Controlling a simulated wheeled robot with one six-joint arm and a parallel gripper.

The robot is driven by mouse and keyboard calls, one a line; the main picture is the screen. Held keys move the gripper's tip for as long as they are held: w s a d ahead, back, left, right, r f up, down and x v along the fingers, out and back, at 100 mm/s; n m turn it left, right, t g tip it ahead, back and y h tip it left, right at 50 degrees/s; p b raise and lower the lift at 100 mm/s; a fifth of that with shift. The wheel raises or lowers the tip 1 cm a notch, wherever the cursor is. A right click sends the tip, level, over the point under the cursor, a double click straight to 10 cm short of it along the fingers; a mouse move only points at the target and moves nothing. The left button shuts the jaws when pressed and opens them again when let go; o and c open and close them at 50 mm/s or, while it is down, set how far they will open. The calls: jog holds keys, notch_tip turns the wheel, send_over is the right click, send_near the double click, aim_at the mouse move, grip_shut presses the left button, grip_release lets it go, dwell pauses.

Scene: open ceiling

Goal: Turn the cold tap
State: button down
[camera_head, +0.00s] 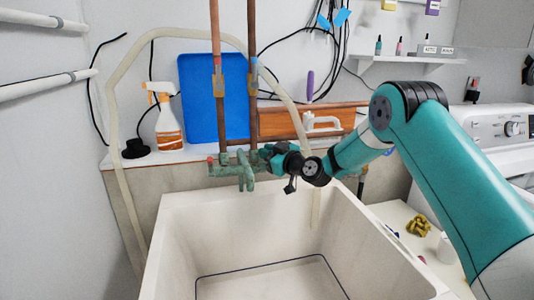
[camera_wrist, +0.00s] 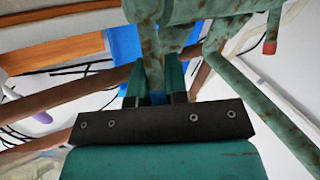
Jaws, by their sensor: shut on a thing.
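The green, corroded faucet body (camera_head: 243,170) is mounted at the back of the sink, below two copper pipes. A red-tipped handle (camera_head: 211,160) is at its left end; the red tip also shows in the wrist view (camera_wrist: 270,46). My gripper (camera_head: 268,153) is at the faucet's right end. In the wrist view my gripper (camera_wrist: 156,78) has its two fingers on either side of the cold tap handle (camera_wrist: 155,84), shut on it. The fingers and wrist hide most of this handle in the head view. The faucet body (camera_wrist: 180,25) fills the top of the wrist view.
The white sink (camera_head: 180,225) lies open and empty below the faucet. Two copper pipes (camera_head: 218,75) rise close behind my gripper. A spray bottle (camera_head: 165,125) and a blue board (camera_head: 200,100) stand left. A pale hose (camera_head: 290,105) passes behind my wrist.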

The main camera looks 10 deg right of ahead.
jog(key=s+n+t+y+b, duration=0.1)
jog(key=b, duration=0.8)
jog(key=f+n+t+y+b, duration=0.1)
jog(key=b, duration=0.8)
jog(key=shift+s+f+t, duration=0.3)
jog(key=shift+s+t, duration=0.05)
jog(key=shift+t, duration=0.05)
jog(key=shift+s+n+y+b, duration=0.1)
jog(key=shift+n+y+b, duration=0.2)
jog(key=shift+b, duration=1.4)
jog(key=shift+s+r, duration=0.1)
jog(key=shift+r, duration=0.15)
jog(key=c, duration=1.1)
grip_release()
